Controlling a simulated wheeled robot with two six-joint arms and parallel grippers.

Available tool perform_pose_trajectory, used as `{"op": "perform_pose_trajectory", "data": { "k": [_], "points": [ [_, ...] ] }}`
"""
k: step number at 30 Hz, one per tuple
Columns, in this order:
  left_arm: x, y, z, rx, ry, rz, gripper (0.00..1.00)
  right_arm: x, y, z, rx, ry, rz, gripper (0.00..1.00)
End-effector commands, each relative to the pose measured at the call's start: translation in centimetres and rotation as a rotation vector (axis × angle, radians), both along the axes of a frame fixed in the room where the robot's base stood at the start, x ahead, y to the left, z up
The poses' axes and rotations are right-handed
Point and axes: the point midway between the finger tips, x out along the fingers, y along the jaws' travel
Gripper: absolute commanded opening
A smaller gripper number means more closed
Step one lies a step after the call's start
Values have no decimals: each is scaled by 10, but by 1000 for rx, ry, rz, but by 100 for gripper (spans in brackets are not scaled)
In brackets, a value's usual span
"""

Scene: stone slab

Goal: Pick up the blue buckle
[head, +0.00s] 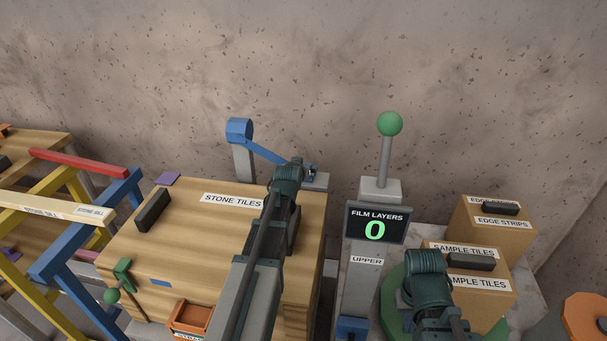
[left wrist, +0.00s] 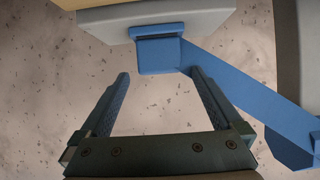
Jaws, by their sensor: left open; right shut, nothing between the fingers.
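The blue buckle (left wrist: 158,56) shows in the left wrist view as a small block against the edge of a grey bar, beside a blue arm (left wrist: 235,92). My left gripper (left wrist: 160,74) is open, with one fingertip to each side of the buckle's lower edge; I cannot tell whether they touch. In the head view my left arm reaches over the stone tiles crate to the end of the same blue arm (head: 262,151), and it hides most of the buckle. My right gripper (head: 427,285) is low at the sample tiles boxes, shut and empty, its fingers mostly hidden.
The wooden stone tiles crate (head: 200,240) carries a black handle. A post with a film layers display (head: 377,224) reading 0 and a green-knobbed lever (head: 389,124) stand between my arms. Tile boxes (head: 490,232) are at right, a coloured frame (head: 90,225) at left, a wall behind.

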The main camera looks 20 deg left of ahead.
Motion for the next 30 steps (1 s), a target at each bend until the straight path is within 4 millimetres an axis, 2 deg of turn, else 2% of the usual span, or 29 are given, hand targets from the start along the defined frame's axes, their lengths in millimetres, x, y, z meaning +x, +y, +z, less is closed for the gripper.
{"op": "perform_pose_trajectory", "data": {
  "k": [9,17,30],
  "points": [
    [39,10,-23,0,0,0,100,0,0,-23,0,0,0,0],
    [42,10,-23,0,-2,-1,98,0,0,-24,0,0,0,0],
    [44,10,-24,0,-5,0,19,0,0,-25,0,0,0,0]
  ]
}}
